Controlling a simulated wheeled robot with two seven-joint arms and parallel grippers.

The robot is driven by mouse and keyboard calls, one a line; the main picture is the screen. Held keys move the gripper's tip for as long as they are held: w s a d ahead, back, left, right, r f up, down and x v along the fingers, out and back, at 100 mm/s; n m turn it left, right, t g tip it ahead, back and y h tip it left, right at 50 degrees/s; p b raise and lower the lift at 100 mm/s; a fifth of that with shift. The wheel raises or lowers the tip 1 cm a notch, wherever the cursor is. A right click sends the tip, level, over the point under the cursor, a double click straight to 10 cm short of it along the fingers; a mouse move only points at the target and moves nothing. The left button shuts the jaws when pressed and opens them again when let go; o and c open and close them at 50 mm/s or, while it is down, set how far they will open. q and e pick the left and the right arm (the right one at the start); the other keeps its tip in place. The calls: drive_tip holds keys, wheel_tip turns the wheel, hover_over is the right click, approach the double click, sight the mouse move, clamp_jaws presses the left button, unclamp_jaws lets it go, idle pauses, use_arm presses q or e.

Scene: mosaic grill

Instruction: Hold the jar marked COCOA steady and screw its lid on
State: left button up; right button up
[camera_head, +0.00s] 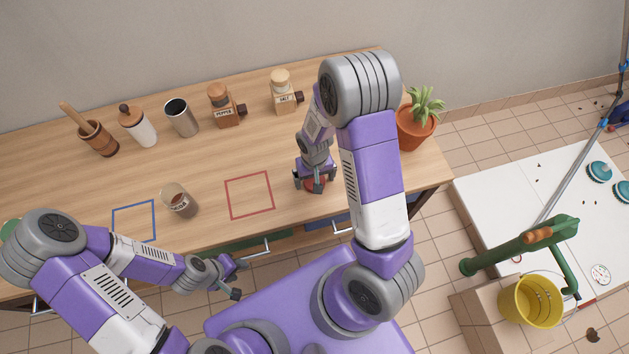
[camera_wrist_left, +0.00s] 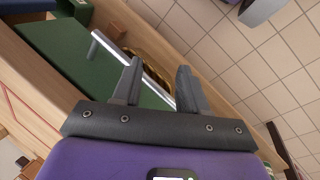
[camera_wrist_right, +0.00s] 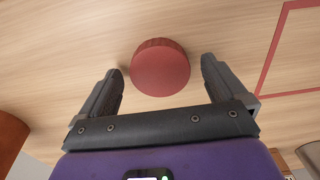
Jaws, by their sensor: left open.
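The open-topped jar marked COCOA (camera_head: 180,201) stands upright on the counter, between a blue outlined square and a red outlined square. A round red lid (camera_wrist_right: 160,68) lies flat on the wood; the head view shows it partly hidden under my right gripper (camera_head: 314,185). My right gripper is open above the lid, with a finger to either side and gaps between them and it in the right wrist view. My left gripper (camera_head: 239,279) is open and empty in front of the counter's front edge, near a drawer handle and away from the jar.
The blue square (camera_head: 134,204) and red square (camera_head: 227,199) outlines are empty. A mortar (camera_head: 104,145), white bottle (camera_head: 143,133), metal cup (camera_head: 181,122), PEPPER (camera_head: 226,115) and SALT (camera_head: 284,98) mills stand behind. A potted plant (camera_head: 413,131) stands right. A green drawer (camera_wrist_left: 62,62) and its handle are near my left gripper.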

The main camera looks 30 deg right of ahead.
sight(314, 180)
drive_tip(key=c, duration=1.1)
wheel_tip(314, 180, up, 10)
drive_tip(key=p, duration=0.2)
drive_tip(key=shift+p, duration=0.35)
